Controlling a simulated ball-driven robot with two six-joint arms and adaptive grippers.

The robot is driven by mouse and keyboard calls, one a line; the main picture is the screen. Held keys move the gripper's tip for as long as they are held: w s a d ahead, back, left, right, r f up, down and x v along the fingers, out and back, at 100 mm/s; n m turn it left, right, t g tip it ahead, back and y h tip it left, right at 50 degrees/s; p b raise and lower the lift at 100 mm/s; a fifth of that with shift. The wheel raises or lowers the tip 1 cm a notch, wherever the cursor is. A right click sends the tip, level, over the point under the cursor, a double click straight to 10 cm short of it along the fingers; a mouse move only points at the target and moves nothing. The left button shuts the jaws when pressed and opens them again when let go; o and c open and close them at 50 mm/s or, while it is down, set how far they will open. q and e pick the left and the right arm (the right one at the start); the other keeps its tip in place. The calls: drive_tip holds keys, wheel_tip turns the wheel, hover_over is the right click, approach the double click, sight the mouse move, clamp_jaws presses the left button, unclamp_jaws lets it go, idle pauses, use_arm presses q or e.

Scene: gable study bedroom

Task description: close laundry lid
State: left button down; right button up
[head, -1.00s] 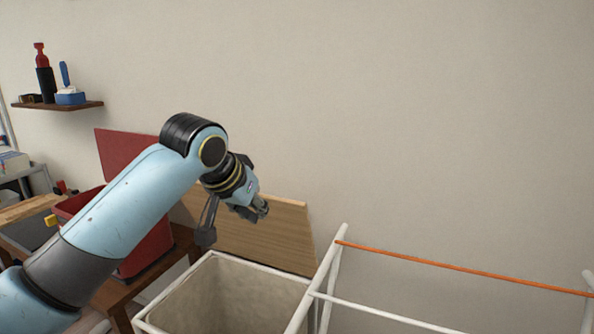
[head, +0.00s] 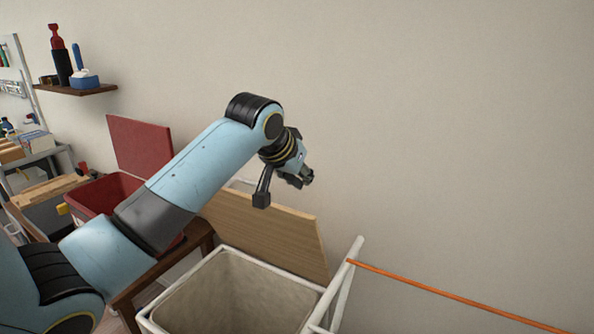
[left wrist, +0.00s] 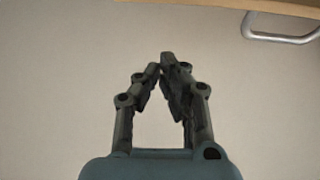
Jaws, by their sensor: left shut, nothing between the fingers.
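The laundry hamper (head: 232,295) has a white frame and a beige cloth liner, and its top is open. Its wooden lid (head: 265,228) stands raised at the back, tilted toward the wall. My left gripper (head: 308,178) is above the lid's upper edge in the head view, apart from it as far as I can tell. In the left wrist view the fingers (left wrist: 165,65) are shut with nothing between them. A strip of the wooden lid (left wrist: 200,3) and a metal handle (left wrist: 280,30) show at the top of that view. My right gripper is not in view.
A white drying rack (head: 345,280) with an orange rail (head: 450,293) stands right of the hamper. A red bin (head: 100,195) with a raised red lid (head: 140,146) sits on the left. A wall shelf (head: 75,89) hangs at upper left.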

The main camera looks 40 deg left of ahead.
use_arm(q)
drive_tip(key=f, duration=0.1)
drive_tip(key=f+p, duration=0.1)
drive_tip(key=f, duration=0.2)
drive_tip(key=shift+w+f+p, duration=0.25)
drive_tip(key=shift+f+p, duration=0.05)
drive_tip(key=shift+f, duration=0.05)
drive_tip(key=shift+s+f, duration=0.15)
drive_tip(key=shift+s, duration=0.4)
drive_tip(key=shift+w+f, duration=0.1)
